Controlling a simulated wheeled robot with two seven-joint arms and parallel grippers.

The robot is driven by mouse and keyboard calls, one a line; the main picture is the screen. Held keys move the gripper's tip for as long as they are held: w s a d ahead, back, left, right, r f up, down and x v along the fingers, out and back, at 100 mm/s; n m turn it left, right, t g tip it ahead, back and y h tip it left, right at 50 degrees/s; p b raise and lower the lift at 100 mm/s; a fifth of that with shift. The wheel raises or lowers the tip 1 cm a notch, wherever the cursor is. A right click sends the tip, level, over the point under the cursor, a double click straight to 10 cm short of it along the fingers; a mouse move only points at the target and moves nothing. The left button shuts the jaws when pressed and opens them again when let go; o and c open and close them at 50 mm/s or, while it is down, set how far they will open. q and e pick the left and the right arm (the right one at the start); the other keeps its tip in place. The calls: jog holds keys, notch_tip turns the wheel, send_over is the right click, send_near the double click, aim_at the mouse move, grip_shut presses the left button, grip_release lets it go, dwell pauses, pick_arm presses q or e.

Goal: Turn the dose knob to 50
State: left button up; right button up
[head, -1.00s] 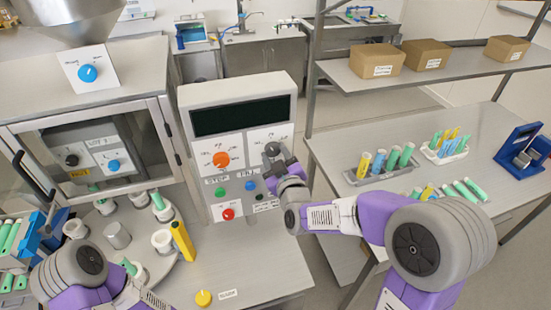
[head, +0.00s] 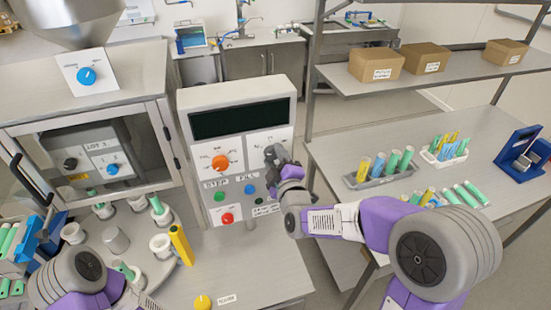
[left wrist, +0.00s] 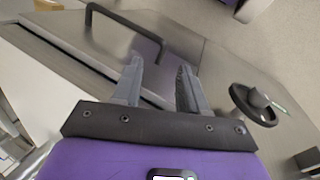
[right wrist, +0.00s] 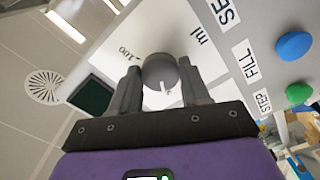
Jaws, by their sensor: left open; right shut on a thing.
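The dose knob (right wrist: 160,73) is a round grey knob with a small white pointer mark. It sits on a white scale plate with "100" and "ml" printed on it, on the front of the control box (head: 240,93). My right gripper (right wrist: 160,88) is shut on the knob, with a finger on each side. In the head view the right gripper (head: 272,155) covers the knob, right of the orange knob (head: 221,162). Most of the scale is hidden, so I cannot read the setting. My left gripper (left wrist: 158,80) is open and empty.
Green (head: 219,197), blue (head: 250,187) and red (head: 227,218) buttons sit below the knobs, close to my right gripper. A dark display (head: 238,119) is above.

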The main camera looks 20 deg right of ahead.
dwell(0.4)
jog(key=o, duration=1)
jog(key=shift+o, duration=0.2)
jog(key=shift+s, duration=0.1)
jog(key=s, duration=0.7)
jog(key=shift+s+d, duration=0.15)
jog(key=shift+s, duration=0.05)
